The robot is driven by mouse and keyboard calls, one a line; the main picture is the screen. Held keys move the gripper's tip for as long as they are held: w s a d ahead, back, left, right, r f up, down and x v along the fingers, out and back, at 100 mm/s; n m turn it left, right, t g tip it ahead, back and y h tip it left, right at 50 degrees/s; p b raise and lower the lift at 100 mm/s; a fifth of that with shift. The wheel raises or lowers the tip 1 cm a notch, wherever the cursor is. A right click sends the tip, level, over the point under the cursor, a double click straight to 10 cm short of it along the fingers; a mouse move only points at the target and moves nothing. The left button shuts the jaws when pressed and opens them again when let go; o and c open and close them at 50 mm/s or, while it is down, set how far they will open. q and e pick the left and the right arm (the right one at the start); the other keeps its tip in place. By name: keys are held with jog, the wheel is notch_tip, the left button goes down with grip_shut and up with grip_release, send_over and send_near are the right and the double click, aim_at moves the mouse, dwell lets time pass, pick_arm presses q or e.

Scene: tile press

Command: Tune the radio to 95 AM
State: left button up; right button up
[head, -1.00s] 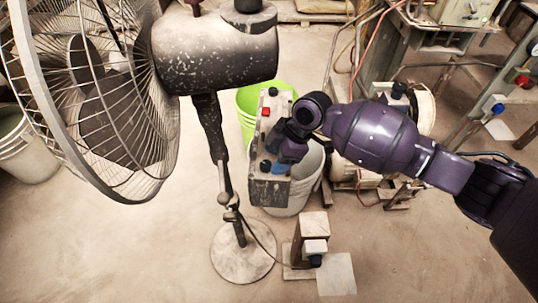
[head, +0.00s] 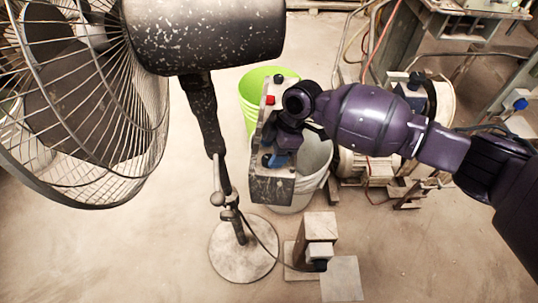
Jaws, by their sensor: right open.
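I see nothing I can surely call a radio. A worn grey box (head: 272,188) stands upright near the middle of the head view, with a red button and a dark knob near its top. My right arm comes in from the right, and its gripper (head: 277,158) is at the box's face. The gripper is open, with bluish parts showing near the fingertips. It hides part of the box's face, and I cannot tell whether it touches a knob. No tuning scale or number is readable. My left gripper is not in view.
A large fan (head: 75,110) on a stand with a round base (head: 243,249) is at the left. A green bucket (head: 252,92) and a pale bucket (head: 318,160) stand behind the box. A small wooden post (head: 319,228) is in front. Floor at lower left is clear.

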jog(key=shift+b+x, duration=0.3)
jog(key=shift+x, duration=1)
jog(key=shift+r, duration=0.1)
jog(key=c, duration=0.9)
